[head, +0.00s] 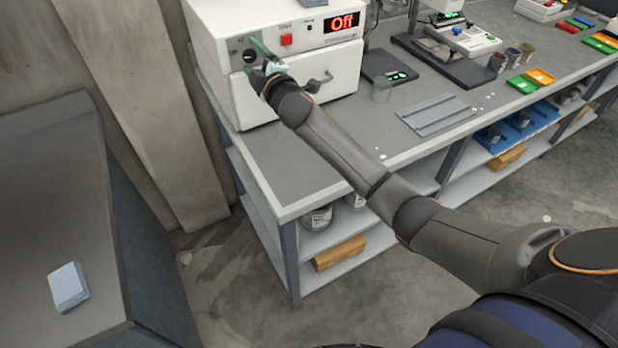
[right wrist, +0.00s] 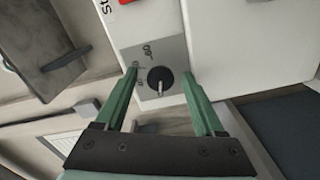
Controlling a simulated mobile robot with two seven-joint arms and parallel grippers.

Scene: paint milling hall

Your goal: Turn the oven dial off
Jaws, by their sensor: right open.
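The white oven (head: 225,20) stands on the grey bench at the upper left of the head view. Its red display (head: 341,22) reads "Off". The round black dial (right wrist: 160,80) sits on a grey plate on the oven front in the right wrist view, with a light pointer on it. The dial also shows in the head view (head: 250,57), partly beside my gripper. My right gripper (right wrist: 160,85) is open, its green fingers on either side of the dial; I cannot tell whether they touch it. It also shows at the oven front (head: 262,58) in the head view. My left gripper is not in view.
A red button (head: 286,40) is above and right of the dial, and a door handle (head: 318,82) juts out lower right. The bench (head: 290,160) holds scales, a grey tray (head: 438,114) and coloured bins. A concrete pillar (head: 140,90) stands left.

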